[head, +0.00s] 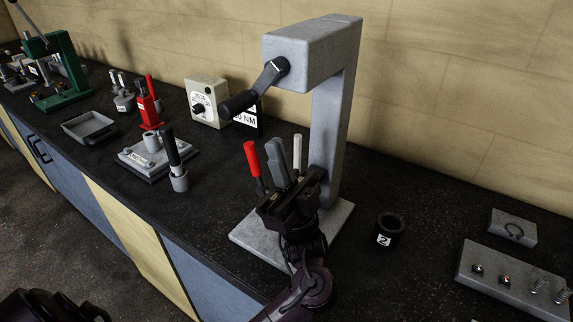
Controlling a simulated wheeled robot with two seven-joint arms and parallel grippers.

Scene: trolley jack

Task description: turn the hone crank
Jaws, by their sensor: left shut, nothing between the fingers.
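The hone crank (270,76) is a grey arm on a dark hub on the head of a tall grey stand (331,110). It slants down to the left and ends in a black handle (238,103). My left gripper (277,148) is in front of the stand's column, above its base plate (250,237). Its grey fingers point up and are shut with nothing between them. They are below and right of the crank handle, apart from it. My gripper and arm hide part of the base. My right gripper is not in view.
A red-handled tool (252,158) and a white rod (297,148) stand beside my left fingers. A black cup (389,232) is to the right, with a grey parts tray (515,277) beyond. A torque box (207,101) and a black-handled tool (175,163) are left.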

